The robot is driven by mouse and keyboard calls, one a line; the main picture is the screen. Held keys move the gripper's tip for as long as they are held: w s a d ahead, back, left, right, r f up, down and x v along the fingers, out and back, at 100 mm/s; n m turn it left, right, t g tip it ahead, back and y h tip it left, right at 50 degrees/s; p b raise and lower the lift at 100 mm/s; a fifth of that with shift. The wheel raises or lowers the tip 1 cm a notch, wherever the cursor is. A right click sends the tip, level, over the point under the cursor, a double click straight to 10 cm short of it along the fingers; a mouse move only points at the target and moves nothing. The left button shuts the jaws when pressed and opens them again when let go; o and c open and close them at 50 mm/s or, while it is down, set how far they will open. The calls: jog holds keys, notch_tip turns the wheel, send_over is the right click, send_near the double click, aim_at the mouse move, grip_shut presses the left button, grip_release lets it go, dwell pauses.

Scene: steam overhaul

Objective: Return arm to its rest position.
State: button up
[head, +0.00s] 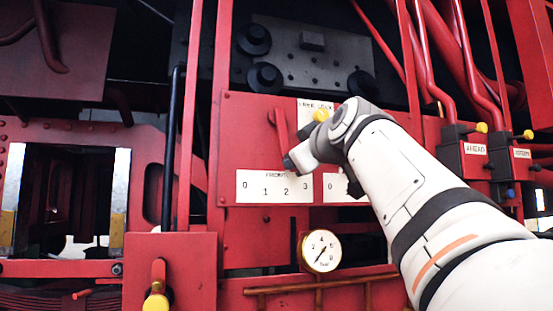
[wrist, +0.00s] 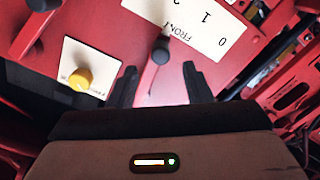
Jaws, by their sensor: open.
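My white arm (head: 420,190) reaches from the lower right of the head view up to a red control panel (head: 250,225). In the wrist view my gripper (wrist: 160,85) is open, its two dark fingers apart with nothing held between them. A black lever knob (wrist: 160,48) shows just beyond the gap between the fingertips, in front of a white numbered plate (wrist: 190,25).
A yellow knob (wrist: 82,78) on a white label sits left of my fingers in the wrist view. In the head view a pressure gauge (head: 322,252) is below the panel, an AHEAD box (head: 467,155) stands at right, and red pipes (head: 440,60) crowd the upper right.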

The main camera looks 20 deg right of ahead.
dwell(0.3)
jog(key=s+a+f+m+g, duration=0.15)
jog(key=f+g, duration=0.25)
jog(key=f, duration=1.3)
jog(key=s+a+f+m+g, duration=0.1)
jog(key=a+f+m+g, duration=0.25)
jog(key=f, duration=1.25)
jog(key=s+f+m+g, duration=0.1)
jog(key=s+f+g, duration=0.3)
jog(key=s+f, duration=0.5)
jog(key=s+f+m+g, duration=0.1)
jog(key=s+f+g, duration=0.3)
jog(key=s+f, duration=0.5)
notch_tip(320, 180, down, 9)
jog(key=shift+s+a+r+h, duration=0.1)
jog(key=shift+s+a+h, duration=0.2)
jog(key=shift+s+a, duration=0.1)
